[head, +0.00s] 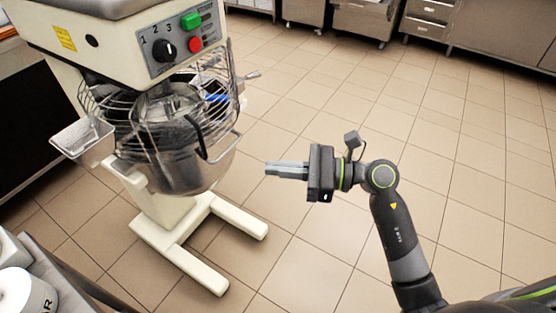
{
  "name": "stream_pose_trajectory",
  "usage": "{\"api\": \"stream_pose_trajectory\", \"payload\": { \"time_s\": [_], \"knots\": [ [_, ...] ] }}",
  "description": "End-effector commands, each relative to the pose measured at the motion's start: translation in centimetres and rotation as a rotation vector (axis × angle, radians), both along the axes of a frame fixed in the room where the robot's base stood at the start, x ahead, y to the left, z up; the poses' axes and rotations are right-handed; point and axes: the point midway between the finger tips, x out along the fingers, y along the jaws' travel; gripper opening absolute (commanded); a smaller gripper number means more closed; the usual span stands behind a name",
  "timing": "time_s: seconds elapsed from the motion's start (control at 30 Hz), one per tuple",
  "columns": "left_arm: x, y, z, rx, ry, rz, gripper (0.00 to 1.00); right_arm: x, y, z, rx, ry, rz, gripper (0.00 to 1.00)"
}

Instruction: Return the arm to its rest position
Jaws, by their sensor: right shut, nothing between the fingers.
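My right gripper (286,170) is at the middle of the head view, at the end of my right arm, which comes in from the lower right. Its fingers are together, point left and hold nothing. They are in the air over the tiled floor, apart from the mixer to their left. My left gripper is not in view.
A cream floor mixer (115,40) with a wire guard, a steel bowl (222,165) and green and red buttons stands at the left. White containers (25,292) show at the lower left. Steel cabinets (480,30) line the back. The tiled floor (480,180) at the right is clear.

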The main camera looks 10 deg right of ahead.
Motion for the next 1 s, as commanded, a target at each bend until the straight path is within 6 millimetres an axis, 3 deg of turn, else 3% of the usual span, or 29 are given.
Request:
{"api": "stream_pose_trajectory", "payload": {
  "time_s": [0.27,0.47,0.57,0.67,0.73,0.87,1.0],
  "knots": [
    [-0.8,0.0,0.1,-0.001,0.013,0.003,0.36,0.1,-0.3,-0.1,0.021,0.022,-0.005,0.0],
    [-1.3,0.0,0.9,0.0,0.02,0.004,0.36,2.8,-2.4,-2.7,0.315,0.338,-0.107,0.0],
    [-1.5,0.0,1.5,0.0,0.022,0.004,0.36,5.0,-5.2,-6.5,0.575,0.618,-0.227,0.0],
    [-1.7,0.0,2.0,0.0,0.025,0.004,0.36,6.4,-8.7,-12.0,0.846,0.897,-0.379,0.0],
    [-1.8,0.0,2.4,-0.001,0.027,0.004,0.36,6.4,-11.4,-16.8,1.035,1.081,-0.501,0.0],
    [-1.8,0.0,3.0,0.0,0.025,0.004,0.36,4.3,-15.5,-25.6,1.342,1.355,-0.733,0.0],
    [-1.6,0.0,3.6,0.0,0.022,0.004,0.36,-0.7,-19.0,-34.6,1.636,1.574,-0.996,0.0]
  ]
}}
